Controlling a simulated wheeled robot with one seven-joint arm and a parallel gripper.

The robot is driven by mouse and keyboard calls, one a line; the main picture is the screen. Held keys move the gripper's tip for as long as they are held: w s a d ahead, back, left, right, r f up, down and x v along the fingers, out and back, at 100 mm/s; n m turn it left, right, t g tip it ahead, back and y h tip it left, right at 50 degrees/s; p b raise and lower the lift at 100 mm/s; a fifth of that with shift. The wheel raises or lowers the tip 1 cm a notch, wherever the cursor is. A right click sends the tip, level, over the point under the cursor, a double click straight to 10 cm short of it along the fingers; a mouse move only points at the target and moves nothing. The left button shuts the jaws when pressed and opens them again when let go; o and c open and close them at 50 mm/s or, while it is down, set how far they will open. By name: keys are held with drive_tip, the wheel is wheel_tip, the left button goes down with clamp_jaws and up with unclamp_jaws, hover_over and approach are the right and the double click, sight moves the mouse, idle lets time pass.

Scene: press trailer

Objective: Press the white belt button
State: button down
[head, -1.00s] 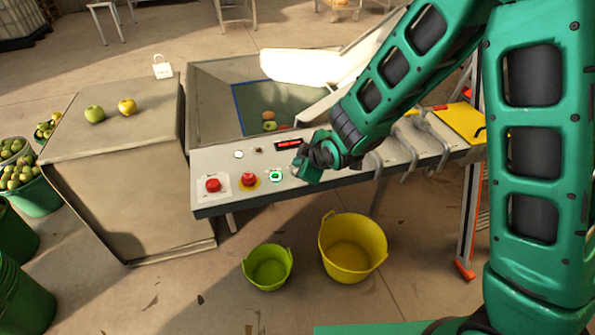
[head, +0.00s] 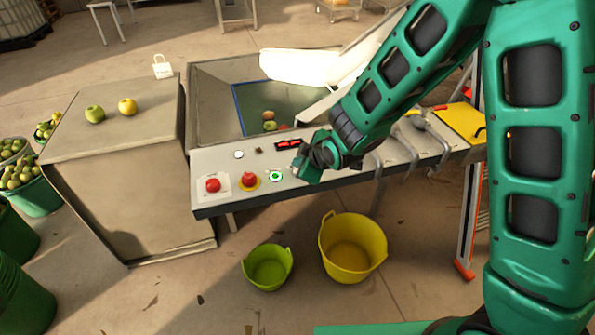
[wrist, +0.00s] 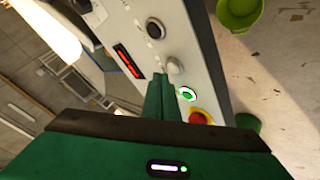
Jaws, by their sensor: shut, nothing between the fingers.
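The sloped control panel (head: 225,160) has a row of buttons along its front. A pale, whitish button (wrist: 175,67) shows in the wrist view just beyond my fingertips; in the head view my gripper seems to hide it. My gripper (head: 299,168) is shut and empty, low over the panel right of the green-lit white button (head: 275,176). The shut fingers (wrist: 168,82) show in the wrist view, pointing at the panel beside the pale button; I cannot tell whether they touch. A small white round button (head: 239,154) sits farther back left. I see no label naming the belt button.
A red button (head: 213,185) and a red mushroom button on yellow (head: 249,180) sit left of the green-lit one. A red display (head: 288,144) is behind my gripper. Grey hooked handles (head: 402,150) stand to the right. Green (head: 267,267) and yellow (head: 352,248) tubs are below.

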drive_tip(key=shift+f, duration=0.15)
drive_tip(key=shift+s+f, duration=0.1)
drive_tip(key=shift+f, duration=0.15)
